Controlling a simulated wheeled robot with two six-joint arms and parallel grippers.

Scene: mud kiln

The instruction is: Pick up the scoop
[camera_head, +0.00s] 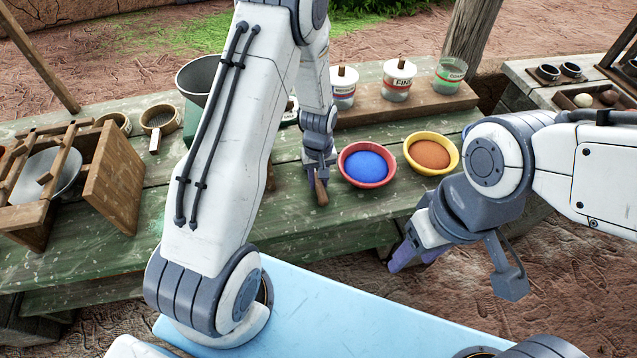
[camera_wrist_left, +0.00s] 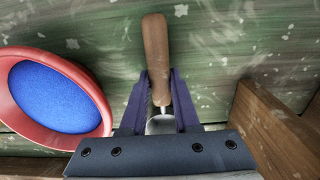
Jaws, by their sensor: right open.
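The scoop has a brown wooden handle (camera_head: 321,191) and a metal neck. In the left wrist view the scoop handle (camera_wrist_left: 156,50) lies between the two dark fingers, which sit close against both its sides. My left gripper (camera_head: 318,165) reaches down at the table and is shut on the scoop; it also shows in the left wrist view (camera_wrist_left: 159,92). I cannot tell whether the scoop touches the table. My right gripper (camera_head: 415,254) is open and empty in front of the table's edge, below the yellow bowl.
A red bowl of blue powder (camera_head: 366,165) stands right beside the left gripper. A yellow bowl of orange powder (camera_head: 431,152) stands further right. A wooden block (camera_head: 385,108) with labelled jars is behind. A wooden rack (camera_head: 115,178) stands left. The green table (camera_head: 110,250) has free room in front.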

